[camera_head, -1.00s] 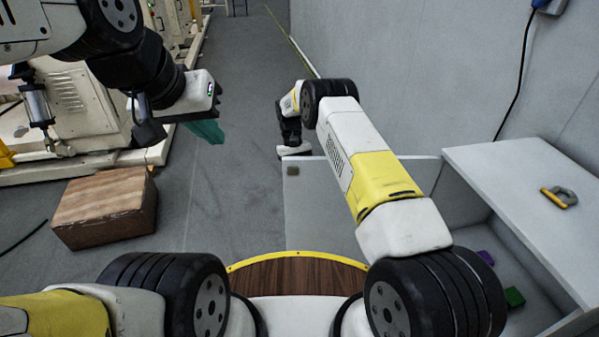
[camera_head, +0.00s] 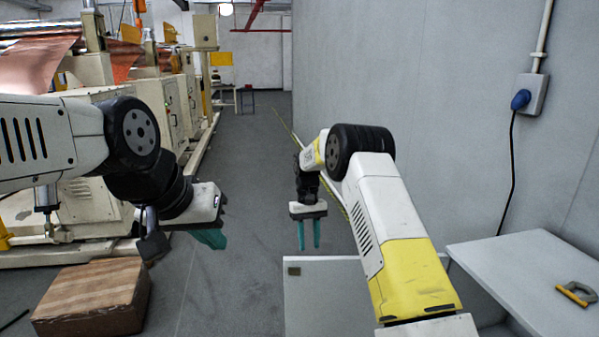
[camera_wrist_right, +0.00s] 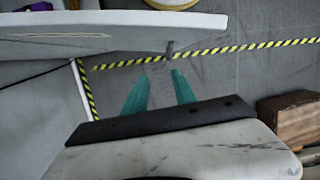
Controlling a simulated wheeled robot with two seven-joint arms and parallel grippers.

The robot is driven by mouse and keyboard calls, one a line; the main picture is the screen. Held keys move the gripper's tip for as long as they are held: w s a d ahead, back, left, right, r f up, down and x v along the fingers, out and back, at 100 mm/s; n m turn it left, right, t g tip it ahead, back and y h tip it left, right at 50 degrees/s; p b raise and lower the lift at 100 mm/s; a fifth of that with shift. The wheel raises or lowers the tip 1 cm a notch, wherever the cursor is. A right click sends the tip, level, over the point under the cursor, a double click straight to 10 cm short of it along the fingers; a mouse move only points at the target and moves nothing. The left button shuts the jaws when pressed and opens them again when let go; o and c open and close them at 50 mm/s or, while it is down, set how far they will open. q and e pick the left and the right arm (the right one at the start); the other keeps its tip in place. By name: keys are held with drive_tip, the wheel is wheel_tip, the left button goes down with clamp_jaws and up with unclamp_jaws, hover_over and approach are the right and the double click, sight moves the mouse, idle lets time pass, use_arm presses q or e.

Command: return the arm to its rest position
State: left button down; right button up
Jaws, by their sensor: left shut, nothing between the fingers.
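My left gripper (camera_head: 212,239) hangs over the floor at the left in the head view. Its teal fingers are together with nothing between them. My right gripper (camera_head: 309,236) is near the middle of the head view, its teal fingers pointing down just beyond the far edge of a pale grey panel. Its two fingers stand apart with nothing between them. In the right wrist view the same open gripper (camera_wrist_right: 160,90) points toward a panel's edge and the grey floor.
A brown box (camera_head: 95,298) lies on the floor below my left arm. Beige machines (camera_head: 110,110) with copper foil line the left. A grey panel (camera_head: 330,290) and a white shelf (camera_head: 530,270) with a yellow-grey handled item (camera_head: 575,294) stand at right, beside a grey wall. The aisle between is clear.

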drive_tip(key=s+d+r+t+y, duration=0.1)
drive_tip(key=s+d+r, duration=0.2)
drive_tip(key=s+r, duration=0.35)
drive_tip(key=s+d+r+m+t, duration=0.1)
drive_tip(key=s+d+r+t, duration=0.15)
drive_tip(key=r, duration=0.65)
drive_tip(key=s+d+r+t+y, duration=0.1)
drive_tip(key=s+d+r, duration=0.1)
drive_tip(key=s+r, duration=0.45)
drive_tip(key=s+d+r+t, duration=0.1)
drive_tip(key=s+d+t, duration=0.1)
drive_tip(key=s, duration=0.7)
drive_tip(key=s+d+r+m+t, duration=0.1)
drive_tip(key=s+r+t, duration=0.1)
drive_tip(key=s, duration=0.8)
drive_tip(key=shift+s+d+r+m+y, duration=0.15)
drive_tip(key=shift+s+d+m+y, duration=0.05)
drive_tip(key=shift+d+m+y, duration=0.15)
